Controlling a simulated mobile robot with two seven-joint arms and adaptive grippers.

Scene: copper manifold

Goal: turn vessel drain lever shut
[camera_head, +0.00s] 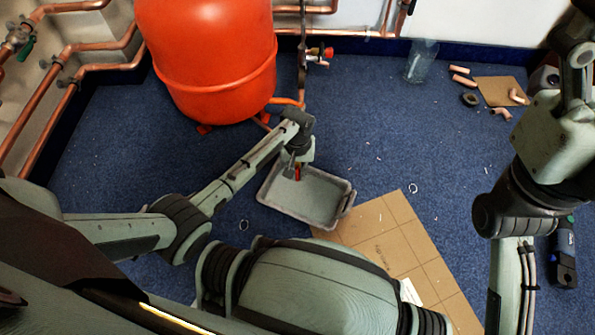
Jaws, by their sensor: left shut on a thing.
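The vessel (215,55) is a large orange-red tank at the top left, standing on the blue floor. My left arm reaches in from the left, and its gripper (293,164) is at the lower right of the vessel, above a grey tray. The gripper is shut on a small red lever (298,172), which shows as a thin strip at the fingertips. The drain valve body and most of the lever are hidden by the gripper.
The grey tray (264,194) lies on the floor under the left gripper. A cardboard sheet (402,243) lies beside it. Copper pipes (98,45) run along the left wall. A red-handled valve (328,52), a clear container (421,62) and copper fittings (463,79) are farther back.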

